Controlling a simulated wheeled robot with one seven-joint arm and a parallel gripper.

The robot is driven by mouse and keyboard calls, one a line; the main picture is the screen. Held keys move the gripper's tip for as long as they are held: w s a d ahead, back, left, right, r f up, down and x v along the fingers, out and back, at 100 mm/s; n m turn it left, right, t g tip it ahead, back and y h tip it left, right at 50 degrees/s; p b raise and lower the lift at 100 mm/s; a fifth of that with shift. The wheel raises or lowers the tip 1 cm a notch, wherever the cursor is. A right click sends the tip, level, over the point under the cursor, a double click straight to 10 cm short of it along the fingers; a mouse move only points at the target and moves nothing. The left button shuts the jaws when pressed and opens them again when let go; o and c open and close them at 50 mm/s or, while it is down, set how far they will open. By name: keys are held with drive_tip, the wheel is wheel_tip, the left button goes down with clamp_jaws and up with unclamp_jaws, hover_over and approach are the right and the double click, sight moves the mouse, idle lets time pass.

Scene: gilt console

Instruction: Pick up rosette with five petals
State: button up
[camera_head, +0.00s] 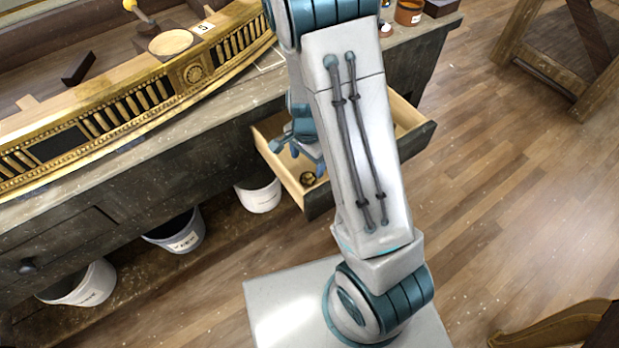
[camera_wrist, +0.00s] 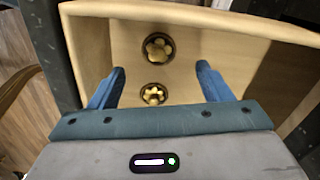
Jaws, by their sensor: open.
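Two round gold rosettes with dark rims lie on the floor of an open wooden drawer (camera_head: 278,170). In the wrist view, the farther rosette (camera_wrist: 158,47) looks larger, with a few broad rounded petals. The nearer rosette (camera_wrist: 153,94) looks smaller, with finer petals; I cannot count them surely. One gold rosette (camera_head: 308,178) also shows in the head view; my arm hides much of the drawer there. My gripper (camera_wrist: 160,69) is open and empty, its blue fingers spread to either side of the nearer rosette in the picture. The farther rosette appears beyond the fingertips.
A gilt carved console rail (camera_head: 125,105) lies on the workbench above. White buckets (camera_head: 258,195) stand below the bench. Jars (camera_head: 408,13) stand at the bench's far end. Open wooden floor lies to the right.

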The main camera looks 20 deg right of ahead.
sight(309, 174)
drive_tip(key=shift+w+d+f+b, duration=0.1)
drive_tip(key=shift+d+f+b, duration=0.1)
drive_tip(key=shift+f, duration=1.35)
drive_tip(key=shift+d+f+b, duration=0.1)
drive_tip(key=shift+f+b, duration=0.05)
drive_tip(key=shift+f, duration=1.4)
drive_tip(key=c, duration=1.1)
